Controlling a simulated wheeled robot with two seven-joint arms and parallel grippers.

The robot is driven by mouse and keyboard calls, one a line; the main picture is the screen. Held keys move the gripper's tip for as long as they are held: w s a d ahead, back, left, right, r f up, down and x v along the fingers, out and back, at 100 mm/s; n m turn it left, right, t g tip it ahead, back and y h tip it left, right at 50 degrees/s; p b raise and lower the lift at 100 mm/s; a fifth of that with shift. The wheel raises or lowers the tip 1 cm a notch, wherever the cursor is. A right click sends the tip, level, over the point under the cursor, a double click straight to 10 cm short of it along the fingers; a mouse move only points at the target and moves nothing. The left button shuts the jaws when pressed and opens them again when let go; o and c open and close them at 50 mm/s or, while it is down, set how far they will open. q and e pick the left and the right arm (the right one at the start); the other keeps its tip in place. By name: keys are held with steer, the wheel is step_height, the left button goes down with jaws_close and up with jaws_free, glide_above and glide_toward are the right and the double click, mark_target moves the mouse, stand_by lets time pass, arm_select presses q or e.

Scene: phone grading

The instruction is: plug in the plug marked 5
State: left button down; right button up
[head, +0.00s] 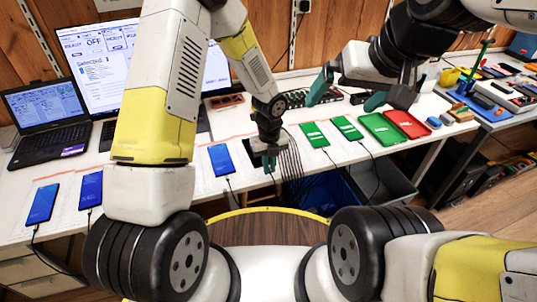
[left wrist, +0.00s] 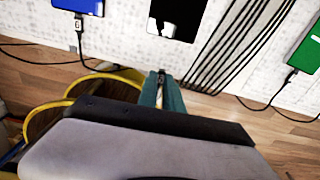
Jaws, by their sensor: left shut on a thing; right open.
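My left gripper (head: 268,163) is at the front edge of the table, just in front of a black phone (left wrist: 176,18). In the left wrist view its teal fingers (left wrist: 161,84) are shut on a small dark thing, probably a cable plug (left wrist: 161,73). No number can be read on it. The fingertips are apart from the phone's near edge. In the head view the gripper mostly hides this phone. My right gripper (head: 347,94) is open and empty above the back of the table.
Blue phones (head: 221,159) with cables lie to the left, green phones (head: 314,134) to the right. A tagged plug sits at the blue phone (left wrist: 80,6). Several black cables (left wrist: 236,45) hang beside the black phone. Green (head: 383,128) and red trays (head: 412,124) stand further right.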

arm_select(q)
steer(key=shift+w+f, duration=0.15)
steer(key=shift+w, duration=0.35)
steer(key=shift+w+a+f, duration=0.15)
steer(key=shift+w+f, duration=0.2)
steer(key=shift+f, duration=0.3)
steer(key=shift+w+a+f, duration=0.15)
steer(key=shift+w+f, duration=0.2)
steer(key=shift+f, duration=0.3)
steer(key=shift+w+a+f, duration=0.1)
steer(key=shift+w+a, duration=0.15)
steer(key=shift+w, duration=0.3)
stand_by(2.0)
steer(key=c, duration=1.4)
jaws_free()
steer(key=shift+c, duration=0.2)
steer(key=shift+s+d+r, duration=0.1)
steer(key=shift+s+r, duration=0.05)
steer(key=shift+r, duration=0.7)
steer(key=shift+s+d+r, duration=0.1)
steer(key=shift+s+r, duration=0.1)
steer(key=shift+r, duration=0.6)
steer(key=shift+s+r, duration=0.15)
steer(key=shift+r, duration=0.7)
